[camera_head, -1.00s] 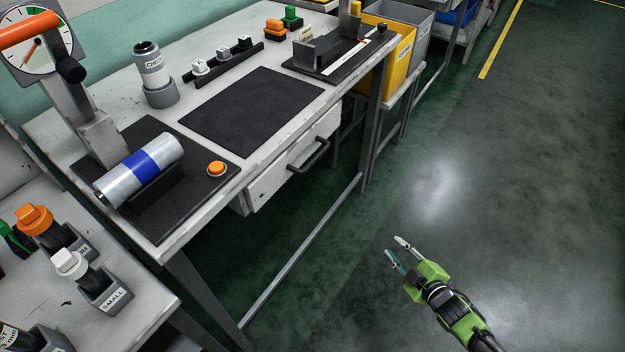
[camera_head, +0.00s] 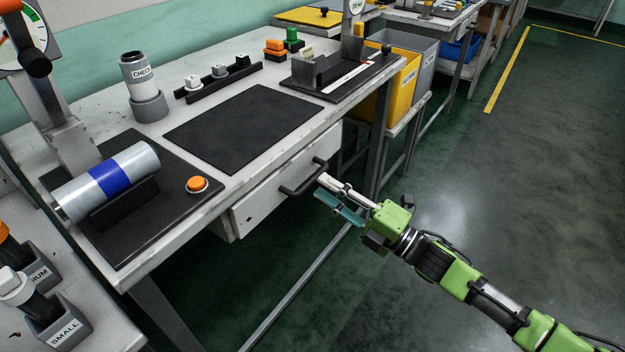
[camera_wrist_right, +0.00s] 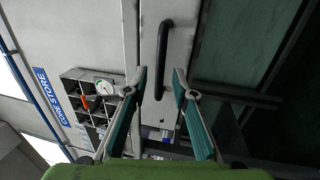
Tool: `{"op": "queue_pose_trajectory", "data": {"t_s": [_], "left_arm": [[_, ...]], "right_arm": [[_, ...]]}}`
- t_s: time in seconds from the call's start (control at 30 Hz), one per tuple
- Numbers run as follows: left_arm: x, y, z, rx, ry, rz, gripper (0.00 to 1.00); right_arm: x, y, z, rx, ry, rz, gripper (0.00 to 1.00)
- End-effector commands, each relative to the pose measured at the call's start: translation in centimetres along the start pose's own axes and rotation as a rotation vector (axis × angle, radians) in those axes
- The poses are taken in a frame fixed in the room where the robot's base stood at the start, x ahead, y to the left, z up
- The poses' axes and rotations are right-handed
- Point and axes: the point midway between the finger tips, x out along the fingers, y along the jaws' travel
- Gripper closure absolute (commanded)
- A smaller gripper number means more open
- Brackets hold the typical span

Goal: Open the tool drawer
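The tool drawer (camera_head: 262,207) is a pale, worn drawer under the workbench top; its front looks flush with the bench, so it appears closed. Its black bar handle (camera_head: 304,178) sticks out from the front and shows in the right wrist view (camera_wrist_right: 163,50) too. My right gripper (camera_head: 322,187) is open, with its fingertips pointing at the handle and just short of it. In the right wrist view the handle lies ahead, between the two teal-padded fingers (camera_wrist_right: 160,72), with nothing held. My left gripper is not in view.
The workbench (camera_head: 228,183) carries a black mat (camera_head: 245,128), an orange button (camera_head: 197,185) and a cylinder with a blue band (camera_head: 110,180). A bench leg (camera_head: 380,125) and a yellow bin (camera_head: 397,95) stand right of the drawer. The floor (camera_head: 500,200) at right is clear.

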Motion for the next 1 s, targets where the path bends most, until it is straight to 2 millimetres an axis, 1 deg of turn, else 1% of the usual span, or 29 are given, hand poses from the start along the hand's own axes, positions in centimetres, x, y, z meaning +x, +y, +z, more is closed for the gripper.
{"op": "queue_pose_trajectory", "data": {"t_s": [0.03, 0.1, 0.27, 0.4, 0.63, 0.67, 0.7, 0.73, 0.77, 1.0], "left_arm": [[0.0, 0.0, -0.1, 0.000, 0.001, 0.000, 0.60], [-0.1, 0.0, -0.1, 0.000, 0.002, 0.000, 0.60], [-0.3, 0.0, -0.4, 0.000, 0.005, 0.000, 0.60], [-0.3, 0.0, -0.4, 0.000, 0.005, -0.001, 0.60], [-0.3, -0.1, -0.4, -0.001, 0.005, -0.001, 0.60], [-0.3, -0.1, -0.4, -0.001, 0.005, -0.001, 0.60], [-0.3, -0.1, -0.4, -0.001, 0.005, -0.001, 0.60], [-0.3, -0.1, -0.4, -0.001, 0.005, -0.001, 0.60], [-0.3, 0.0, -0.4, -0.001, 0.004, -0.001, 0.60], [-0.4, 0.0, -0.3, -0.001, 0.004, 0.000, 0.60]], "right_arm": [[1.1, 0.1, 0.0, 0.000, 0.001, 0.002, 0.75], [2.2, 0.1, 0.0, -0.001, 0.001, 0.002, 0.75], [3.9, 0.0, 0.0, 0.001, -0.001, 0.001, 0.75], [4.4, -0.1, 0.1, 0.001, -0.001, -0.001, 0.75], [4.5, -0.1, 0.0, 0.001, -0.001, -0.001, 0.75], [4.5, -0.1, 0.0, 0.001, -0.001, -0.001, 0.77], [4.5, -0.1, 0.0, 0.001, -0.001, -0.001, 0.88], [4.5, -0.1, 0.0, 0.001, -0.001, -0.001, 0.96], [4.5, -0.1, 0.0, 0.001, -0.001, -0.001, 1.00], [4.3, -0.1, 0.1, 0.001, -0.002, -0.002, 1.00]]}}
